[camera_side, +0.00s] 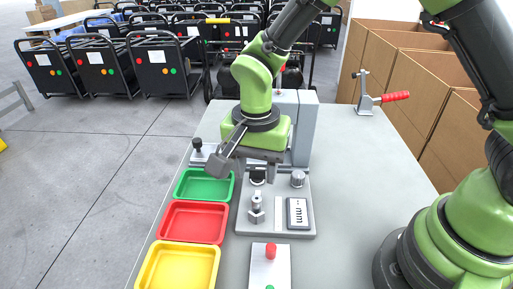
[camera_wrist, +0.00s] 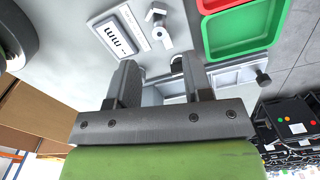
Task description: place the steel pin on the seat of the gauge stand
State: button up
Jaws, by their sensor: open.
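The gauge stand (camera_side: 275,229) is a grey base plate with a small mm display (camera_side: 297,212), and it also shows in the wrist view (camera_wrist: 134,17). My gripper (camera_side: 257,174) is over the rear part of the stand, behind the pin. In the wrist view its two fingers (camera_wrist: 160,64) are apart, with no pin between them. The fingers partly hide a dark round part of the stand.
Green (camera_side: 204,184), red (camera_side: 192,222) and yellow (camera_side: 179,268) trays line the left and look empty. A knob (camera_side: 297,179) is on the stand's right. A white plate with a red button (camera_side: 270,251) lies in front. The table's right side is clear up to a red-handled clamp (camera_side: 385,97).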

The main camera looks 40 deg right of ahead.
jog(key=s+d+r+n+t+y, duration=0.1)
jog(key=s+d+r+n+t, duration=0.15)
jog(key=r, duration=0.55)
jog(key=s+d+r+n+t+y, duration=0.1)
jog(key=s+d+r, duration=0.25)
jog(key=r, duration=0.45)
jog(key=s+d+r+n+t, duration=0.3)
jog(key=s, duration=0.6)
jog(key=shift+d+n+t, duration=0.35)
jog(key=shift+d, duration=0.05)
dwell(0.7)
